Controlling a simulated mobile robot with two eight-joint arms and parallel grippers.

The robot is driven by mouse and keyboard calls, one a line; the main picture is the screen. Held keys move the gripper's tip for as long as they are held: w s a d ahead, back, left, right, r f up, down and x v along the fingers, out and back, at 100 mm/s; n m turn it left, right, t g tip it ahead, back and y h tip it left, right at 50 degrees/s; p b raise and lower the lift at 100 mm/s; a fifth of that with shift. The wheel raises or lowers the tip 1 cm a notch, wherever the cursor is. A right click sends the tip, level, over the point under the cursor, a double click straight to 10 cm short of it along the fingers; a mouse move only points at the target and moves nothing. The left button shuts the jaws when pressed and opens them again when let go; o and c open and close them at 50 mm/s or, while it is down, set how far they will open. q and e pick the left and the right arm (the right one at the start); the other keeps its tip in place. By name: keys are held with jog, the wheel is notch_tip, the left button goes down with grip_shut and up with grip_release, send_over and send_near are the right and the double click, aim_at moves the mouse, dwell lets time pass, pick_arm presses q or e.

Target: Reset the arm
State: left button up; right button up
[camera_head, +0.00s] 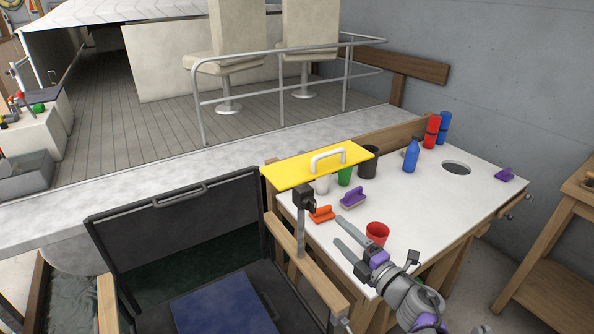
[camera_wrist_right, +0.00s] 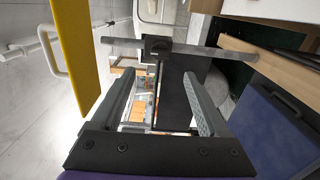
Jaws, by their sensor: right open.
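My right gripper (camera_head: 339,229) is at the lower right in the head view, over the near-left part of the white table (camera_head: 420,215). Its two grey fingers are apart and point to the upper left. Nothing is between them in the head view. The right wrist view also shows the two fingers (camera_wrist_right: 161,80) spread with a gap, with a dark post and bar behind them. My left gripper is not in view.
A yellow panel with a white handle (camera_head: 300,170) is at the table's left edge, beside a black clamp (camera_head: 303,197). Purple (camera_head: 353,197) and orange (camera_head: 321,213) brushes and a blue bottle (camera_head: 411,157) are on the table.

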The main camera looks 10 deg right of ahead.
jog(key=s+d+r+m+g+h+p, duration=0.1)
jog(key=s+d+r+m+h+p, duration=0.3)
jog(key=m+h, duration=0.75)
jog(key=s+a+f+m+g+y+p, duration=0.1)
jog(key=s+a+f+m+g+y, duration=0.1)
jog(key=s+a+f+m+g, duration=0.2)
jog(key=s+a+f+m+g+y+p, duration=0.1)
jog(key=s+a+f+m+g+y, duration=0.2)
jog(key=s, duration=1.2)
notch_tip(320, 180, down, 7)
jog(key=a+m+g, duration=0.1)
jog(key=m+g, duration=0.2)
jog(key=shift+s+r+g+p, duration=0.15)
jog(key=shift+s+g+p, duration=0.05)
jog(key=shift+g+p, duration=0.1)
jog(key=shift+m, duration=0.25)
